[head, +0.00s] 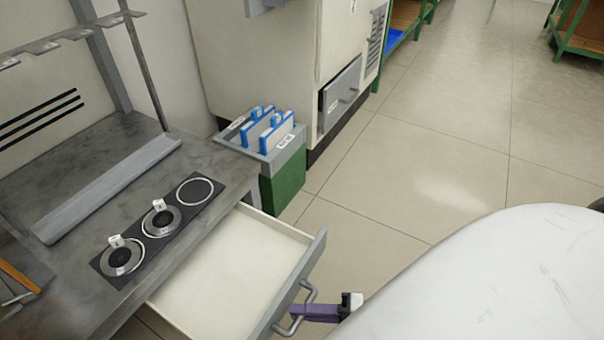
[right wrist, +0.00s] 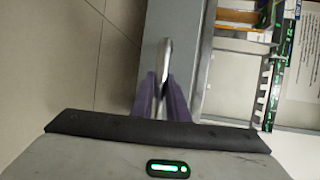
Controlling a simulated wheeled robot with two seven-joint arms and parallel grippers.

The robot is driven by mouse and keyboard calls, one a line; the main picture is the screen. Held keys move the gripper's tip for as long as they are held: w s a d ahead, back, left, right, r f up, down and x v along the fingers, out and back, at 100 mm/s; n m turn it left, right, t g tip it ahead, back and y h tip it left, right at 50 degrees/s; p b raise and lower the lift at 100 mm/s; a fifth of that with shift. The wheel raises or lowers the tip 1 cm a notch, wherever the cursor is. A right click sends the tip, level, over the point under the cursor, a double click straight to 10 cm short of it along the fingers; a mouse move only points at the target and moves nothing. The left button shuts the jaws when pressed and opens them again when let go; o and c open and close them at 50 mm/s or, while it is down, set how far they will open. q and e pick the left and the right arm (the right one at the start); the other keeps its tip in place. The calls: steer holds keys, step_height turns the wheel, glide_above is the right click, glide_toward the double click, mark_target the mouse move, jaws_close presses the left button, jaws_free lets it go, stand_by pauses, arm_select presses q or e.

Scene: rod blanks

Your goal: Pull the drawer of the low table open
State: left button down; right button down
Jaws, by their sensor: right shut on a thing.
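The low table (head: 75,195) has a dark grey top and stands at the left of the head view. Its drawer (head: 235,270) is pulled out, and its white inside looks empty. A grey bar handle (head: 310,293) is on the drawer's grey front. My right gripper (head: 298,312) has purple fingers and is shut on the handle. In the right wrist view the fingers (right wrist: 161,98) close on both sides of the handle (right wrist: 163,58), seen end-on. My left gripper is not in view.
On the table top are a black strip with ring-shaped items (head: 157,224) and a grey channel (head: 105,190). A green bin with blue-handled things (head: 282,185) stands beyond the drawer, near a pale cabinet (head: 270,60). The tiled floor (head: 440,150) at the right is clear.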

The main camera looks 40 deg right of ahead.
steer(key=c, duration=1.7)
jaws_free()
